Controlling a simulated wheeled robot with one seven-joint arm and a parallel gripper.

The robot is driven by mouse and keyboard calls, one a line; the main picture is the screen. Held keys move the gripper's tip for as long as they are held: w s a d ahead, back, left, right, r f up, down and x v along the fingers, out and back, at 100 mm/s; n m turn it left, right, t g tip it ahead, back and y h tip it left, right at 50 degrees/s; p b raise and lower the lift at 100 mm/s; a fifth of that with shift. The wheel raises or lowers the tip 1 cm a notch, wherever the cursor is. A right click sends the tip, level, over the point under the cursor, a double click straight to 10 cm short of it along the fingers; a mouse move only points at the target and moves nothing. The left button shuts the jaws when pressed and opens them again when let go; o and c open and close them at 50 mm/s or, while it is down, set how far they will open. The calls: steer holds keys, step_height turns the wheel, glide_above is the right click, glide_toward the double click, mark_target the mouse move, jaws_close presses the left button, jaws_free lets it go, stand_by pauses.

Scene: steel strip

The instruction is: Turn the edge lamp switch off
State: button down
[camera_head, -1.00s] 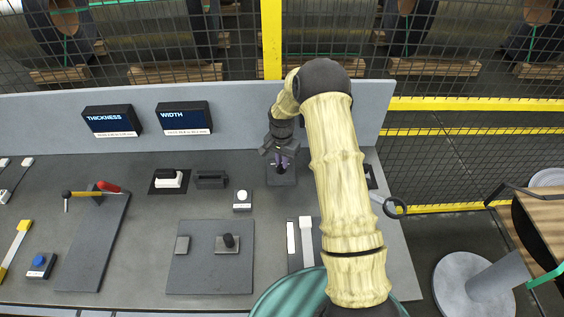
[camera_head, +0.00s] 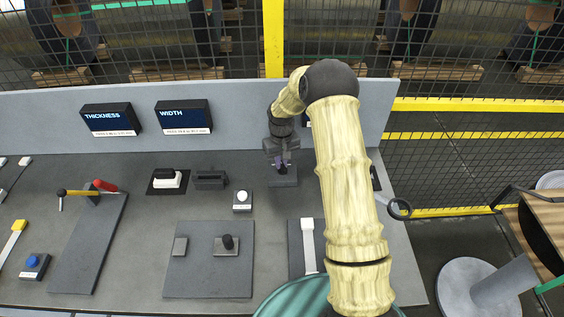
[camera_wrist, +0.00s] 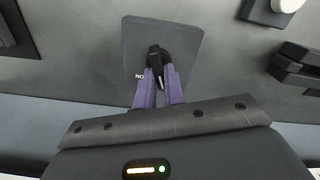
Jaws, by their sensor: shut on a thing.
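A small black switch lever (camera_wrist: 155,58) stands on a dark grey square plate (camera_wrist: 185,35) in the wrist view. A white mark reading "NO" in this view shows beside it. My gripper (camera_wrist: 159,75) has purple fingers, shut on the black lever from both sides. In the head view my gripper (camera_head: 281,164) points down over the same plate (camera_head: 285,182), at the back right of the console. The fingers hide much of the lever there. Any name label of the switch is not readable.
A white push button (camera_head: 242,196) and a black and white rocker (camera_head: 168,179) lie to the left. A dark grey block (camera_head: 210,179) sits between them. A white-handled lever (camera_head: 308,240) is nearer the front. The WIDTH display (camera_head: 183,117) stands behind, against the back panel (camera_head: 240,110).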

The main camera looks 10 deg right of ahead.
steer(key=n, duration=0.3)
steer(key=shift+a+r, duration=0.1)
steer(key=shift+a, duration=0.05)
steer(key=shift+n, duration=0.4)
steer(key=c, duration=1.5)
jaws_free()
step_height(320, 180, up, 17)
steer(key=b, duration=0.3)
steer(key=shift+r, duration=0.15)
steer(key=shift+s, duration=0.1)
